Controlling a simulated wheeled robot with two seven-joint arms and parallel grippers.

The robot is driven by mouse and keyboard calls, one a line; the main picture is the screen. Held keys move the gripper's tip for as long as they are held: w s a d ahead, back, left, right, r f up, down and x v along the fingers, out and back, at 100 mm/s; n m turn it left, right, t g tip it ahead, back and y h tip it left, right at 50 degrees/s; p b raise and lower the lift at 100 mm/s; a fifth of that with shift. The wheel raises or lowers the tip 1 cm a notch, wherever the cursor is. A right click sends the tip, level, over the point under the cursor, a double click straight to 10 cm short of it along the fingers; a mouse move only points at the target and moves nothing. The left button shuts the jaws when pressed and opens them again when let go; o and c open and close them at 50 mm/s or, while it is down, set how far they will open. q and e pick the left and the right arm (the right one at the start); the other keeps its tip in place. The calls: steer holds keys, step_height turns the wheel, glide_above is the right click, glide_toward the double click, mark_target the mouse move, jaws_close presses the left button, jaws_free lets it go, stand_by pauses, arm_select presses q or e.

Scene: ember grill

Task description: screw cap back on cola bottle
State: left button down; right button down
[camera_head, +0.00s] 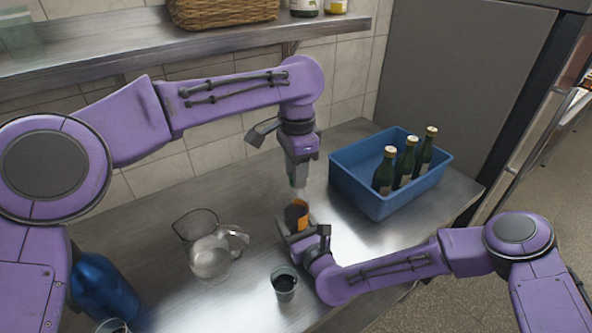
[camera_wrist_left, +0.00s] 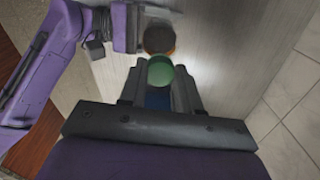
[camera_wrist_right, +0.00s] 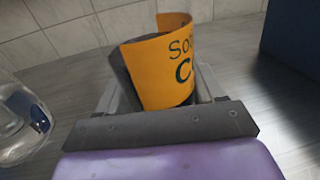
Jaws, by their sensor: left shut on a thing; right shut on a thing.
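The cola bottle (camera_head: 297,216) stands on the steel counter, with a dark body and an orange label. In the right wrist view the label (camera_wrist_right: 167,68) fills the space between my right fingers. My right gripper (camera_head: 305,236) is shut on the bottle low down from the front. My left gripper (camera_head: 298,184) points down above the bottle, shut on a round green cap (camera_wrist_left: 160,71). In the left wrist view the bottle (camera_wrist_left: 159,40) shows just beyond the cap. The fingers hide whether the cap touches the neck.
A blue crate (camera_head: 348,180) with three green bottles (camera_head: 405,163) stands at the right. A blue bottle (camera_head: 103,288) is at lower left. A shelf (camera_head: 180,45) runs above.

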arm_select(q)
steer(key=m, duration=0.5)
steer(key=shift+d, duration=0.1)
steer(key=c, duration=0.7)
jaws_free()
step_height(320, 180, up, 12)
steer(key=shift+s+f, duration=0.1)
arm_select(e)
steer(key=shift+c, duration=0.2)
jaws_free()
arm_select(q)
step_height(320, 180, down, 4)
steer(key=b, duration=0.4)
arm_select(e)
steer(key=v, duration=1)
steer(key=shift+d+f, duration=0.1)
steer(key=shift+f, duration=0.05)
steer(key=shift+s, duration=0.2)
